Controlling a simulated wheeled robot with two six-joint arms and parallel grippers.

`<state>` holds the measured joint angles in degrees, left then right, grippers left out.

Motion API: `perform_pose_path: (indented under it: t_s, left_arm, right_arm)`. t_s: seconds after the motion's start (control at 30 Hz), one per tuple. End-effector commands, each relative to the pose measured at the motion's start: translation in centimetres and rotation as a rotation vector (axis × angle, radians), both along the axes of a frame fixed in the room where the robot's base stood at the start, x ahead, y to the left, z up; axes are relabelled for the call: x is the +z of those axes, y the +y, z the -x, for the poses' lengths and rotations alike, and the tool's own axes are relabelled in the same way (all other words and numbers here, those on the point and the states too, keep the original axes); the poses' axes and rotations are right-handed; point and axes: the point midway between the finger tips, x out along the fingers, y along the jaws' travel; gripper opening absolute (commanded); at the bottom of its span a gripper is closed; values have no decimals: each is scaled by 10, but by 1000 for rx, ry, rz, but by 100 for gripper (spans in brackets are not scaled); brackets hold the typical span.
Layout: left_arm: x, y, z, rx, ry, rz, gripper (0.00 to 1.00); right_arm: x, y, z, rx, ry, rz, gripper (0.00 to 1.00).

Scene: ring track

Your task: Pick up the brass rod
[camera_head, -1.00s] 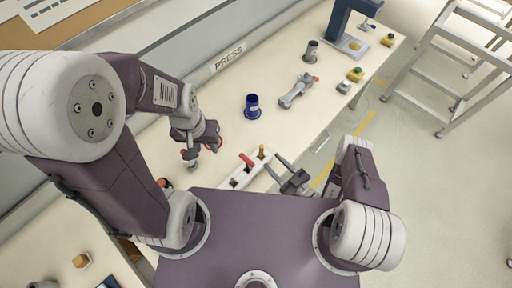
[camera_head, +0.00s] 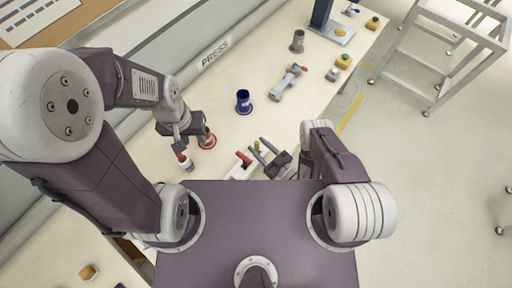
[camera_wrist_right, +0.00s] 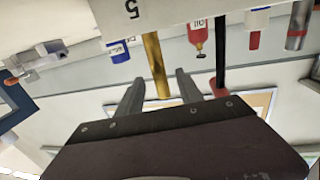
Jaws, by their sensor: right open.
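The brass rod (camera_head: 257,145) stands upright in a white block (camera_head: 236,174) near the bench's front edge; only a small part of it shows in the head view. In the right wrist view the brass rod (camera_wrist_right: 155,62) hangs from the block (camera_wrist_right: 175,10), marked 5, as that picture is upside down. My right gripper (camera_head: 262,148) is open. Its fingers (camera_wrist_right: 160,92) lie on either side of the rod's free end in the wrist view, with gaps showing. My left gripper (camera_head: 181,148) is above a white and red bottle (camera_head: 186,163); its grip is unclear.
A blue cup (camera_head: 244,101), a grey clamp-like tool (camera_head: 286,82) and a dark grey cup (camera_head: 297,41) stand farther back. A red ring-shaped item (camera_head: 207,139) is near my left gripper.

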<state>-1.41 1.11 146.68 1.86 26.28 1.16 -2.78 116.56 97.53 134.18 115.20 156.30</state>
Motion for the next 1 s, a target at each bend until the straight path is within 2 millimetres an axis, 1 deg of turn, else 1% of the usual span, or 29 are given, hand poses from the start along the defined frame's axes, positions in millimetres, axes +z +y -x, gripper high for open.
perform_pose_path:
  t_s: [0.07,0.1,0.2,0.3,0.5,0.53,0.57,0.6,0.67,0.7,1.0]
  left_arm:
    - [5,0,0,0,0,0,36]
    - [-4,0,0,0,-1,0,36]
    - [-8,0,0,0,0,0,36]
    - [-9,0,0,0,0,0,36]
    - [-8,0,0,0,0,0,36]
    - [-8,0,0,0,0,0,36]
    - [-8,0,0,0,0,0,36]
    - [-8,0,0,0,0,0,36]
    - [-8,0,0,0,0,0,36]
    - [-8,0,0,0,0,0,36]
    - [-7,0,0,0,0,0,36]
  right_arm:
    - [3,11,-7,8,-6,-1,43]
    - [-2,17,-13,9,-5,-1,43]
    - [-1,28,-26,7,-4,0,43]
    - [0,34,-32,3,-4,-1,43]
    - [0,34,-33,1,0,-1,43]
    - [0,34,-33,1,0,-1,38]
    - [0,34,-33,1,-1,-1,30]
    - [0,34,-33,1,-1,-1,18]
    - [0,34,-33,1,-1,-1,2]
    - [0,34,-33,1,-1,-1,0]
    - [2,33,-33,1,-1,-1,0]
